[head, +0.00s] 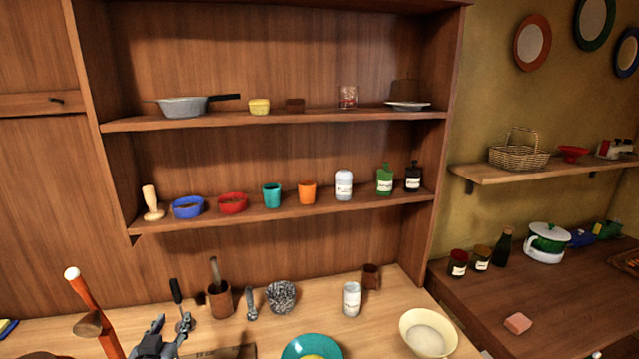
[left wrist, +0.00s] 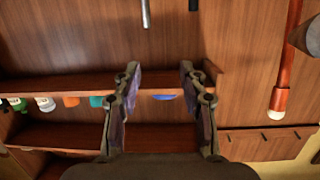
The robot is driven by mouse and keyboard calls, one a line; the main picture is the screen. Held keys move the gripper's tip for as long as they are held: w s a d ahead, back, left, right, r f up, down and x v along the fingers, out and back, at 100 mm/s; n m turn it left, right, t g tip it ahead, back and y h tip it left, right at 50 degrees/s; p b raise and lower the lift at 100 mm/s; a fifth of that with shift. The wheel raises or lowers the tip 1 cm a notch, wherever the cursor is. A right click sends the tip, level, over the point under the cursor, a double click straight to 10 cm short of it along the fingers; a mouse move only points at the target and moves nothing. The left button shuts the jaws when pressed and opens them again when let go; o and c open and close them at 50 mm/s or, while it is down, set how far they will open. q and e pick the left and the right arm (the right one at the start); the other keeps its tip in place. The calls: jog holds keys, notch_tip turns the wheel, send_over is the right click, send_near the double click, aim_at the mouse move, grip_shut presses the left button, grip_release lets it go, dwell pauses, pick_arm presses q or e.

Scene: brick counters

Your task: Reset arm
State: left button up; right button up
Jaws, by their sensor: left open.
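My left gripper (head: 160,338) is at the bottom left of the head view, above the front of the wooden counter (head: 385,300). In the left wrist view its two fingers (left wrist: 159,75) are apart, with nothing between them. That view is upside down, and a blue bowl (left wrist: 164,97) on the shelf shows beyond the gap between the fingers. My right gripper is in neither view.
An orange-red rod (head: 88,305) with a pale tip stands left of my gripper. A mortar (head: 220,300), wire ball (head: 281,296), white can (head: 352,299) and cream bowl (head: 428,334) stand on the counter. Shelves (head: 290,212) behind hold bowls, cups and bottles.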

pick_arm(q)
jog(key=s+d+f+m+g+h, duration=0.1)
jog(key=s+d+f+g, duration=0.25)
jog(key=s+f, duration=0.35)
jog(key=s+d+f+m+g+h, duration=0.15)
jog(key=s+f+g, duration=0.25)
jog(key=s, duration=0.5)
jog(key=s+d+f+m+g, duration=0.1)
jog(key=s+d+f+g, duration=0.3)
jog(key=s+f, duration=0.3)
jog(key=s+a+f+g+b, duration=0.1)
jog(key=s+f+b, duration=0.15)
jog(key=f, duration=1.25)
jog(key=s+a+f+g+b, duration=0.15)
jog(key=f+b, duration=0.25)
jog(key=f, duration=1.2)
jog(key=s+a+f+n+b, duration=0.1)
jog(key=s+f+b, duration=0.2)
jog(key=s+f, duration=1.4)
notch_tip(320, 180, down, 2)
jog(key=shift+s+a+f, duration=0.2)
jog(key=shift+a, duration=0.1)
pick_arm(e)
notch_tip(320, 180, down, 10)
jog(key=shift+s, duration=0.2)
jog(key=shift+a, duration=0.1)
